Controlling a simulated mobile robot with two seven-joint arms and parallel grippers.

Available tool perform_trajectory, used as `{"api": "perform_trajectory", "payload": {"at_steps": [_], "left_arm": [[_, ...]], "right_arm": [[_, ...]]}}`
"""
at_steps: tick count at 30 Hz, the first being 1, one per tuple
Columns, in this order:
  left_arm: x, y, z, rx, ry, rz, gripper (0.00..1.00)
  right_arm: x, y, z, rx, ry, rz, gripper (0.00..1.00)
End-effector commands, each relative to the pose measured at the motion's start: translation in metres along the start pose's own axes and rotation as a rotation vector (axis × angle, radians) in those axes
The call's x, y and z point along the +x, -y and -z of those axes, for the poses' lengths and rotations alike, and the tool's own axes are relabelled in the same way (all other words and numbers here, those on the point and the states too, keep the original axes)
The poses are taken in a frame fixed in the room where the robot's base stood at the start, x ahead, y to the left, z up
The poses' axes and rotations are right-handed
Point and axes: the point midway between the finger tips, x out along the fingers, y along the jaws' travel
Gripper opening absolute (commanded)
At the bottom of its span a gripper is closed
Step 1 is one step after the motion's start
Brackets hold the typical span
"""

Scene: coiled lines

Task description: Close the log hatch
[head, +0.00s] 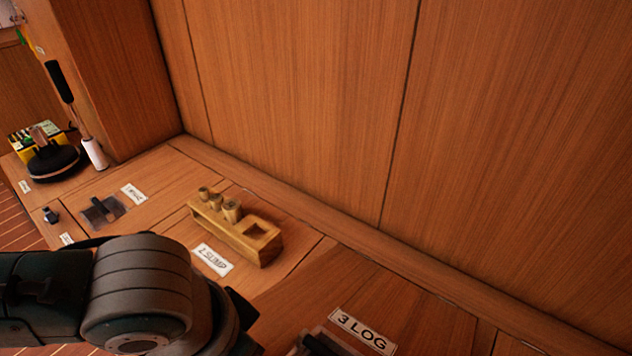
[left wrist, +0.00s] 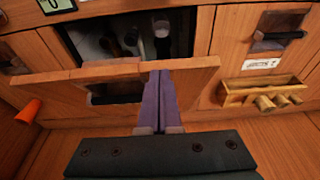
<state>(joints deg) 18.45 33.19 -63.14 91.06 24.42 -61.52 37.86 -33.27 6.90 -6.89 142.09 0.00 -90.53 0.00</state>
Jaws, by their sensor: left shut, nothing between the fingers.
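The log hatch lid (left wrist: 195,72) stands raised in the left wrist view, with a dark opening (left wrist: 130,35) behind it that holds a few dim objects. A dark latch shows low on the lid's near face. In the head view the white "3 LOG" label (head: 362,330) is at the bottom, and part of a dark latch (head: 322,345) is cut off beside it. My left gripper (left wrist: 160,73) is shut and empty, its purple fingers at the lid's upper edge; I cannot tell whether they touch. My arm hides its fingers in the head view. My right gripper is not in view.
A wooden block with plugs (head: 240,230) lies by the "2 SUMP" label (head: 212,260); another latched hatch is beyond. A dark round-based object (head: 54,163) stands at far left. An orange cone (left wrist: 28,112) is left in the wrist view. A tall wooden wall (head: 290,90) bounds the back.

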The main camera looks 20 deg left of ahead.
Motion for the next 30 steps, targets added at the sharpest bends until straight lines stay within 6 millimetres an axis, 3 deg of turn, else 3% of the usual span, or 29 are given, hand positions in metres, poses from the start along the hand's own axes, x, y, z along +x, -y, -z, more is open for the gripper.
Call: {"api": "perform_trajectory", "payload": {"at_steps": [1, 6, 13, 19, 30], "left_arm": [[0.013, 0.000, -0.014, -0.004, -0.019, -0.001, 0.00], [0.050, -0.001, -0.040, -0.003, -0.131, -0.001, 0.00], [0.087, 0.000, -0.058, -0.004, -0.184, 0.001, 0.00], [0.100, 0.000, -0.064, -0.002, -0.185, 0.000, 0.00], [0.102, 0.000, -0.065, -0.002, -0.186, 0.001, 0.00]], "right_arm": [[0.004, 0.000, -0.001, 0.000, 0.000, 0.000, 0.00], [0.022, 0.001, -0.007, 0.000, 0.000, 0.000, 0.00], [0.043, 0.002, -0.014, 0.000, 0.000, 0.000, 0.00], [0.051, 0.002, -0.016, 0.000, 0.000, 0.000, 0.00], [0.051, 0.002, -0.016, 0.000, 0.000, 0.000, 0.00]]}}
